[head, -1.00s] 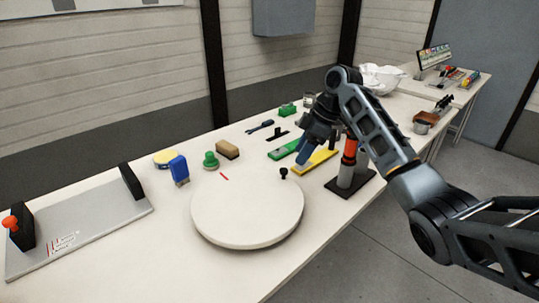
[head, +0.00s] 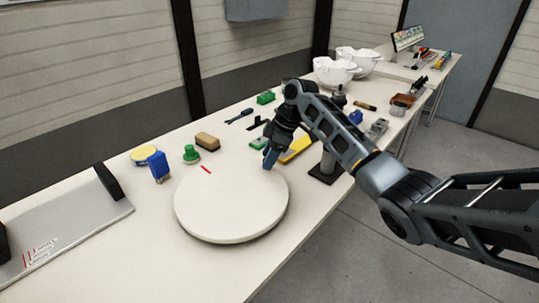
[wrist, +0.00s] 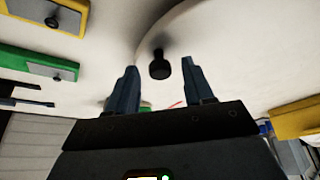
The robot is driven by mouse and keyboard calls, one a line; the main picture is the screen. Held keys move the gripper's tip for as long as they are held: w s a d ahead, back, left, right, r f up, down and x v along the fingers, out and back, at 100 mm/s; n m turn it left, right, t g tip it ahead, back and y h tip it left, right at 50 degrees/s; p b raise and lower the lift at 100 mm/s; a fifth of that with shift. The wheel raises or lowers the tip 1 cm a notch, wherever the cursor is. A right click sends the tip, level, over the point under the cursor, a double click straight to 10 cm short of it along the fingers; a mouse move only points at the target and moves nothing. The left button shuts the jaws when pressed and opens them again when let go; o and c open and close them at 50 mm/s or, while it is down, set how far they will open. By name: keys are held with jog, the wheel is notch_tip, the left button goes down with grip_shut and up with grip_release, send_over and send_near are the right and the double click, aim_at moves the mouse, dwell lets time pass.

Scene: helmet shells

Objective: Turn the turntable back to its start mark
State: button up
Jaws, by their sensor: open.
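The turntable (head: 230,212) is a round cream disc on the table in the head view; part of it also shows in the wrist view (wrist: 235,70). A short red mark (head: 206,170) lies at its far rim; I cannot tell whether it is on the disc or the table. A small black knob (wrist: 159,66) stands near the disc's edge in the wrist view. My gripper (head: 269,162) is over the disc's far right edge. Its blue fingers (wrist: 160,72) are open, one on each side of the knob in the picture; contact is not visible. The knob is hidden in the head view.
A green knob-shaped piece (head: 191,154), brown block (head: 207,142) and blue item (head: 158,167) stand behind the turntable. A yellow plate (head: 297,149) and a dark-based post (head: 326,170) are to its right. A grey board (head: 70,232) lies left. The front table strip is clear.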

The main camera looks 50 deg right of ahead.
grip_shut()
dwell(0.4)
